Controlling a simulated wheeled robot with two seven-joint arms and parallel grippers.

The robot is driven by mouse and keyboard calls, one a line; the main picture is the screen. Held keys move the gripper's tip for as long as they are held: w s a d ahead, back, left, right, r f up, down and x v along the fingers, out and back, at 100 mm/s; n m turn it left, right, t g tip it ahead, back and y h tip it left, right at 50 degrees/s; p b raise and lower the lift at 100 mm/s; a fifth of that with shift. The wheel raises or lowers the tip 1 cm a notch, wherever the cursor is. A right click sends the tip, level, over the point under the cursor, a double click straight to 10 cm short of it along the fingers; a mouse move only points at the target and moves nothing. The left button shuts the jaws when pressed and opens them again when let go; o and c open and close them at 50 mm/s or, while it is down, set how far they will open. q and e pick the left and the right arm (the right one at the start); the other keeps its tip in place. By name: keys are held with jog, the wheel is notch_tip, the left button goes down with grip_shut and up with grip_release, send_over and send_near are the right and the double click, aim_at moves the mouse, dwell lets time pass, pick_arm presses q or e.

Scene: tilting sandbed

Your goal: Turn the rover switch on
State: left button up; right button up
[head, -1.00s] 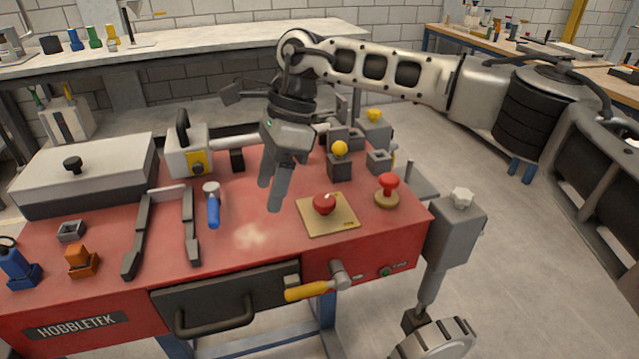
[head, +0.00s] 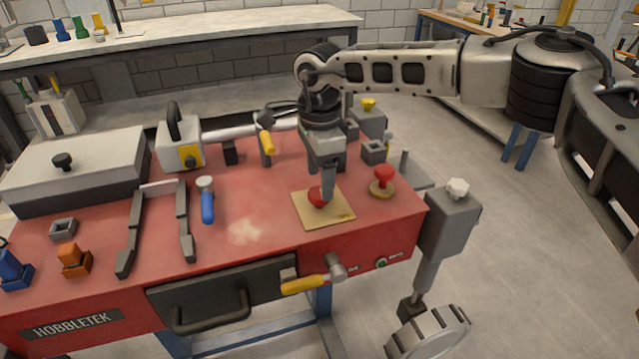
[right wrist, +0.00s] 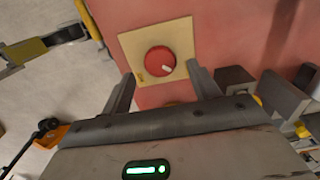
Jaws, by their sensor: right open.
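The rover switch appears to be the red round knob (head: 315,198) on a square tan plate (head: 340,213), near the front right of the red bench top. My left gripper is not in view.
A red mushroom-shaped knob (head: 383,177) stands right of the plate. Behind it are a grey block (head: 374,152) and other fittings. A yellow-handled lever (head: 305,284) sticks out at the front, beside the drawer (head: 215,295).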

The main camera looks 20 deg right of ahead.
aim_at(319, 199)
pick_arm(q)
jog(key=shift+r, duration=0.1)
pick_arm(e)
jog(key=shift+f, duration=1.6)
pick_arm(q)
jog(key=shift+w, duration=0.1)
pick_arm(e)
jog(key=c, duration=1)
jog(key=shift+o, duration=0.2)
